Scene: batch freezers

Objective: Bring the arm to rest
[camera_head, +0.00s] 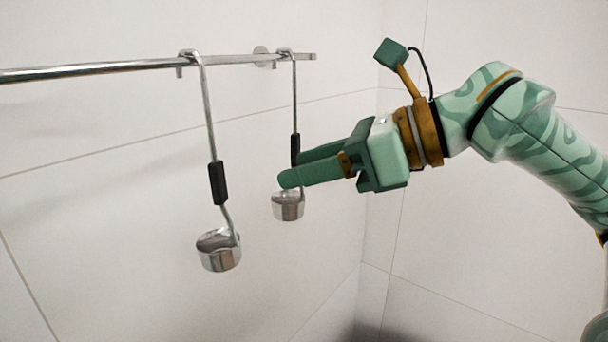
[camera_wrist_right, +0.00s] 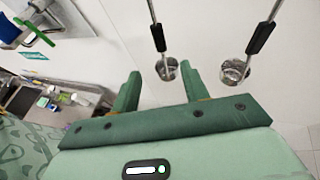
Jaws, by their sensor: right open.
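My right gripper (camera_head: 287,172) is raised at the end of my green-patterned right arm, its two green fingers pointing left. In the right wrist view the fingers (camera_wrist_right: 160,85) stand apart with nothing between them, so it is open and empty. In the head view the fingertips overlap the lower part of the farther ladle (camera_head: 288,205), near its black grip; I cannot tell whether they touch. That ladle hangs from the rail. My left gripper is in neither view.
A metal rail (camera_head: 120,69) runs along the white tiled wall. A nearer ladle (camera_head: 219,250) with a black grip hangs from it to the left. In the right wrist view, a counter (camera_wrist_right: 50,85) with small items lies at the left. The space below the arm looks clear.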

